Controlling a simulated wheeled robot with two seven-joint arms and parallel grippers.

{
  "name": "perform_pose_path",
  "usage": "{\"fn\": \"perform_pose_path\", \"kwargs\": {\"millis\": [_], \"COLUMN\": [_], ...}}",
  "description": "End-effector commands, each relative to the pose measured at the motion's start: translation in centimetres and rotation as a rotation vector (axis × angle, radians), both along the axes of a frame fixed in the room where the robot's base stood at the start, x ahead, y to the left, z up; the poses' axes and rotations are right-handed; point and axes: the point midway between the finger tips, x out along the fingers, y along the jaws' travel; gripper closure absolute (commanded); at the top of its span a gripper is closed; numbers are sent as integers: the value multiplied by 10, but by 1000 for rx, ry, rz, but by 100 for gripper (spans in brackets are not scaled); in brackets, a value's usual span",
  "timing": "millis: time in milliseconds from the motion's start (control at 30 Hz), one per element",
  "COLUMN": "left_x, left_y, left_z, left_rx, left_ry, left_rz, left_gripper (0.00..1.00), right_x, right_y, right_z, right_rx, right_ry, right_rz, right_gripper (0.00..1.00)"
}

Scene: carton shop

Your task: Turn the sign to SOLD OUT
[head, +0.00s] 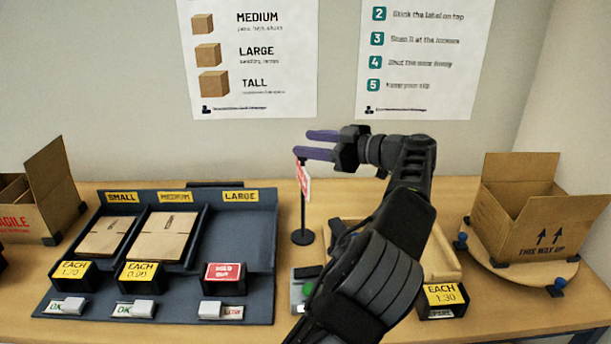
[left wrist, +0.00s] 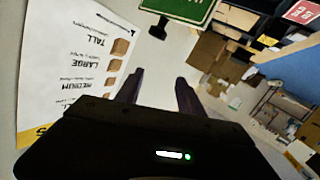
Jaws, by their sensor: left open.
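A small hanging sign (head: 304,181) sits on a thin black post (head: 302,222) behind the bench's middle. In the head view it is turned nearly edge-on, with a narrow red and white face showing; its words cannot be read. In the left wrist view a green face with a white border (left wrist: 187,8) shows at the top edge, cut off. My left gripper (head: 308,145) is open and empty, its two purple fingers pointing left just above the sign. Its fingers also show in the left wrist view (left wrist: 160,85), apart from the green face. My right gripper is not in view.
A dark tray (head: 262,230) has flat cartons in SMALL and MEDIUM; LARGE is empty, with a red card (head: 224,272) in front. An open carton (head: 535,215) stands on a round board at right. Another carton (head: 45,200) is at left. Posters hang behind.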

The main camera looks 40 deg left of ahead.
Motion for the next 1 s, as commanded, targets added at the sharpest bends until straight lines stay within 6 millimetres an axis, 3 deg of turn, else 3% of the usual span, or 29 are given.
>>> {"fn": "perform_pose_path", "kwargs": {"millis": [33,200,300,400,533,667,767,900,1000], "left_x": [-15,-55,-75,-90,-99,-94,-82,-60,-51], "left_y": [19,89,131,166,193,183,147,80,51], "left_z": [0,46,61,68,62,41,20,-16,-45], "left_rx": [-15,21,64,118,197,283,338,367,348], "left_ry": [-49,-178,-242,-294,-335,-323,-250,-47,79], "left_rz": [-6,-110,-214,-349,-580,-888,-1134,-1415,-1534], "left_gripper": [55,55,55,55,55,55,55,55,55], "right_x": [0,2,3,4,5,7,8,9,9], "right_y": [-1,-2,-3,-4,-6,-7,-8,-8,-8], "right_z": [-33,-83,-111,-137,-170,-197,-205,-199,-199], "right_rx": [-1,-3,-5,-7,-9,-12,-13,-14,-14], "right_ry": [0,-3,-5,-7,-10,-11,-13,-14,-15], "right_rz": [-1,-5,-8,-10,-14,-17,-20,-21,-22], "right_gripper": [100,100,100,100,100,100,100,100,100]}}
